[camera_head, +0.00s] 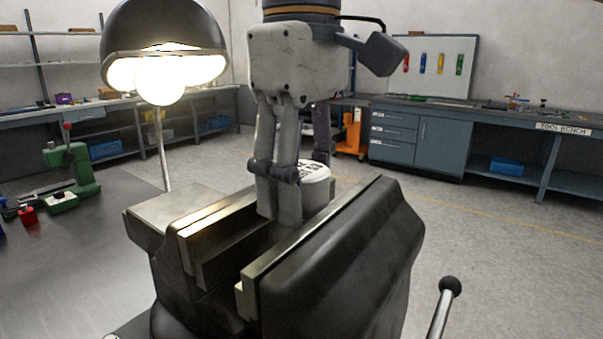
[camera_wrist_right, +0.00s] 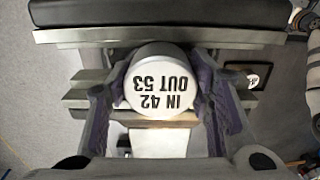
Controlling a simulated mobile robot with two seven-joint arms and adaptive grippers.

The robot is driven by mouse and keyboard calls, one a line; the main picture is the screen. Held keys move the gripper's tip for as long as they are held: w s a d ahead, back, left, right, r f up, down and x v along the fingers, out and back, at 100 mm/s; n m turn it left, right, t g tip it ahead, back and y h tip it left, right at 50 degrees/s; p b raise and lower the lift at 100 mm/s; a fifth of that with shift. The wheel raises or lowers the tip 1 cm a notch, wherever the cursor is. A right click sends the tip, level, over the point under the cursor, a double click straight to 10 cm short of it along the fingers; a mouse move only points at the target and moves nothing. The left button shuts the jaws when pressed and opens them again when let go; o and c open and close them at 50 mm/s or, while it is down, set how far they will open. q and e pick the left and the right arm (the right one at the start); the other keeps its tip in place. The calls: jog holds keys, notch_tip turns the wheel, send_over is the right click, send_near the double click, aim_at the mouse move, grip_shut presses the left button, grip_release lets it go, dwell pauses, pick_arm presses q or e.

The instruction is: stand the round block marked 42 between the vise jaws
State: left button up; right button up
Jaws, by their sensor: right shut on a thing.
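The round block (camera_wrist_right: 157,95) is a pale cylinder whose top reads "IN 42 OUT 53" in the right wrist view. In the head view the block (camera_head: 316,186) shows partly behind my right gripper's finger. My right gripper (camera_head: 290,200) points down and is shut on the block, with a finger on either side of it. The block stands upright in the gap of the vise (camera_head: 345,255), between its two jaws. Whether it touches the jaws or the vise's bed is hidden. My left gripper is not in view.
A lit lamp (camera_head: 165,50) stands left of my right gripper. The vise handle (camera_head: 440,310) sticks up at the lower right. A green machine (camera_head: 72,170) and small parts lie on the dark bench at left. A tool bench (camera_head: 480,120) stands far off.

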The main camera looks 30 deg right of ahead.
jog(key=shift+f, duration=0.5)
dwell(0.8)
jog(key=o, duration=1.1)
jog(key=shift+o, duration=0.2)
jog(key=shift+r, duration=4)
